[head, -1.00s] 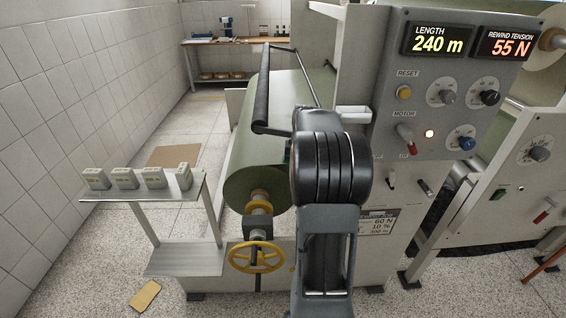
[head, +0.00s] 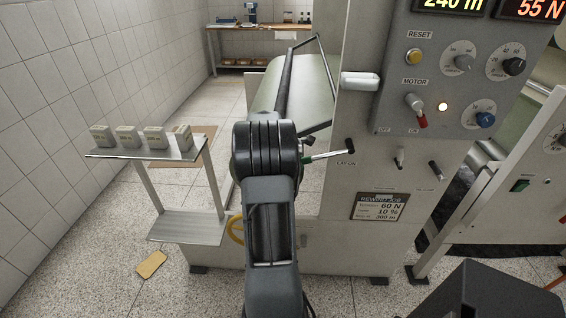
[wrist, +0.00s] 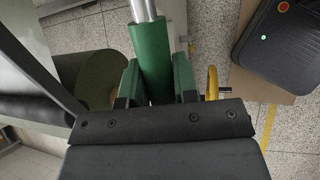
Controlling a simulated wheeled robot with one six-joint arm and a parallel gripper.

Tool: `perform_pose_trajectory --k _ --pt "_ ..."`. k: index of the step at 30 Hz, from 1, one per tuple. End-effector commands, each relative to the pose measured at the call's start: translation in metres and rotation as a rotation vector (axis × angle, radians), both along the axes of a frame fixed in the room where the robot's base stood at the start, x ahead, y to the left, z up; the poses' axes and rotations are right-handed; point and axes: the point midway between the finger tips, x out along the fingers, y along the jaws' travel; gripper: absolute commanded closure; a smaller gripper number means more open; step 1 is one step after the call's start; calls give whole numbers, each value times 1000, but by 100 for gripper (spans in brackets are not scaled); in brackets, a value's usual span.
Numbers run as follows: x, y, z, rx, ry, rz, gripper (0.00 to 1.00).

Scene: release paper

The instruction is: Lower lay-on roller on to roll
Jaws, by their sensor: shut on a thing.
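The lay-on lever has a green grip (wrist: 152,65) on a bare metal shaft. In the head view the lever (head: 330,155) sticks out leftward from the machine's front panel at the LAY-ON label. My gripper (wrist: 155,88) is shut around the green grip; in the head view my arm mostly hides it. The black lay-on roller (head: 285,82) hangs on a thin frame above the left side of the grey-green roll (head: 312,88). My arm hides the roller's near end and the roll's near face. I cannot tell whether roller and roll touch.
The control panel (head: 450,85) with knobs and a motor switch stands right of the lever. A metal stand (head: 150,155) with several small blocks is at left. The yellow handwheel (head: 236,229) is low behind my arm.

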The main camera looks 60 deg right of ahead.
Motion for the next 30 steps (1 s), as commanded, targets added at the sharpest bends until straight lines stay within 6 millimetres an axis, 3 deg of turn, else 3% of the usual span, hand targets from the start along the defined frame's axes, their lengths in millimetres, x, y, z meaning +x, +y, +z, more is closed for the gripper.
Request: perform_pose_trajectory --k 6,18,19,26,30 --pt "-11 -8 -2 -21 26 -21 100" --pt "-12 -8 -2 -22 30 -21 100" --pt "-12 -8 -2 -22 30 -21 70" --pt "-10 -6 -3 -19 30 -18 48" --pt "-9 -6 -4 -18 30 -16 47"
